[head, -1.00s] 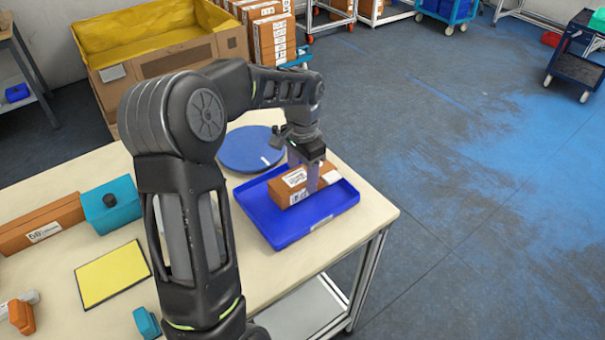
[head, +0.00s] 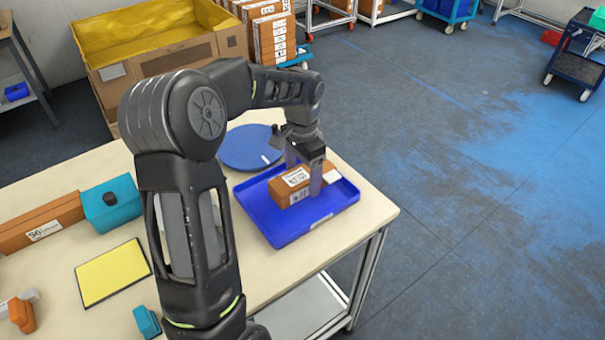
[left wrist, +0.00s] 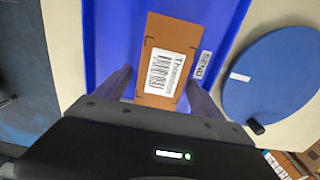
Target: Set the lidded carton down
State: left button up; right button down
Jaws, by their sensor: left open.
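The lidded carton (head: 289,182) is an orange-brown box with white barcode labels. It rests in the blue tray (head: 281,226) at the table's right end. My left gripper (head: 302,187) is over the tray, pointing down, with its fingers on either side of the carton. In the left wrist view the carton (left wrist: 172,62) lies between the two open fingers (left wrist: 160,88), with gaps at its sides. Its barcode label faces the camera. My right gripper is not in view.
A round blue disc (head: 246,148) lies behind the tray. A yellow pad (head: 112,272), a teal box (head: 112,205) and a long orange-brown box (head: 42,222) are on the left of the table (head: 372,206). A large bin with yellow lining (head: 140,32) stands behind.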

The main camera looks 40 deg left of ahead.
aim_at(303, 175)
pick_arm(q)
notch_tip(303, 175, up, 12)
jog(key=shift+b, duration=0.35)
dwell(0.9)
